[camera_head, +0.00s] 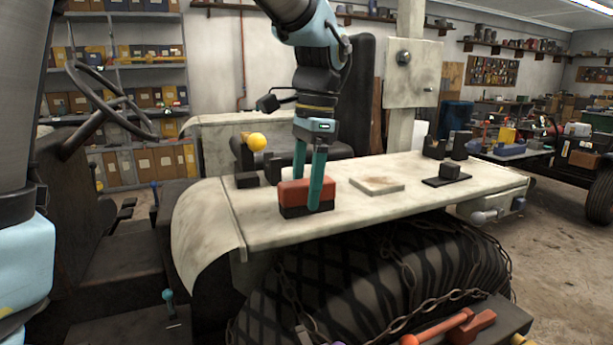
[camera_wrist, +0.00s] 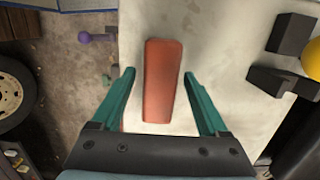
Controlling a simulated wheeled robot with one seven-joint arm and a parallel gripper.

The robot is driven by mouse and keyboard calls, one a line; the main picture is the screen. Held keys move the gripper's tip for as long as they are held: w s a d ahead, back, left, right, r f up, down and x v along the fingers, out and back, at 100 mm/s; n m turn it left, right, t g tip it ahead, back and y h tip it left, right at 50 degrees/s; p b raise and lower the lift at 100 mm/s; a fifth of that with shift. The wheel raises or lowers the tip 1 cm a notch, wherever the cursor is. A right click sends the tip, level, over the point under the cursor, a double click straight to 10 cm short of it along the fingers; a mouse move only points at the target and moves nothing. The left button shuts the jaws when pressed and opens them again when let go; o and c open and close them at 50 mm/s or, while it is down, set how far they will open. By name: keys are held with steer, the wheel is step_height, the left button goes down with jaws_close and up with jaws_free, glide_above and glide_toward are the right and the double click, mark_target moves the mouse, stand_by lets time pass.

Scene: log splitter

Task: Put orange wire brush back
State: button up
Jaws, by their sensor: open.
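The orange wire brush (camera_head: 293,192), a red-orange block on a dark base, lies on the pale fender top (camera_head: 245,215). In the wrist view the brush (camera_wrist: 162,80) lies lengthwise between the teal fingers, with pale surface showing on both sides of it. My gripper (camera_head: 307,192) is open, pointing down, with one finger on the near side of the brush and the other behind it. The wrist view shows the open fingertips (camera_wrist: 159,73) apart from the brush. The lower part of the far finger is hidden behind the brush.
A flat tan plate (camera_head: 377,186) lies right of the brush. A black block on a dark pad (camera_head: 447,174) is farther right. A yellow ball knob (camera_head: 257,141) stands behind left. A chained tyre (camera_head: 370,285) is below the fender, with an orange-handled tool (camera_head: 440,327) in front.

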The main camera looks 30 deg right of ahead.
steer(key=shift+f, duration=0.15)
steer(key=r, duration=0.3)
steer(key=r+b, duration=0.1)
steer(key=r, duration=0.2)
steer(key=d+r+b, duration=0.1)
steer(key=r, duration=0.3)
steer(key=shift+s, duration=0.1)
steer(key=shift+r, duration=0.5)
